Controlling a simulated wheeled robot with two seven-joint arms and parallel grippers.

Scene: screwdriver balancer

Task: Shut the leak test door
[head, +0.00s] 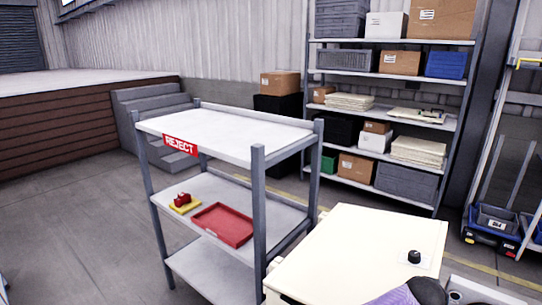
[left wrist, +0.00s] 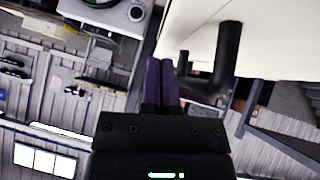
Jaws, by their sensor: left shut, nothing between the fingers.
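A cream panel (head: 345,250) of the leak test unit fills the lower right of the head view, with a small black knob (head: 414,257) on it. A cream panel (left wrist: 275,35) with a thick black bar handle (left wrist: 229,60) shows at the upper right of the left wrist view. How far the door stands open cannot be told. My left gripper (left wrist: 161,75) has purple fingers, shut and empty, just left of the handle in that view. Contact cannot be told. A purple piece (head: 393,297), apparently this gripper, shows at the head view's bottom edge beside a dark rounded part. My right gripper is not in view.
A grey cart (head: 225,128) with a REJECT label stands left of the panel, holding a red tray (head: 224,224). Loaded shelving (head: 395,75) is behind. A grey machine with a dial (left wrist: 115,12) shows in the left wrist view. Open floor (head: 70,220) lies left.

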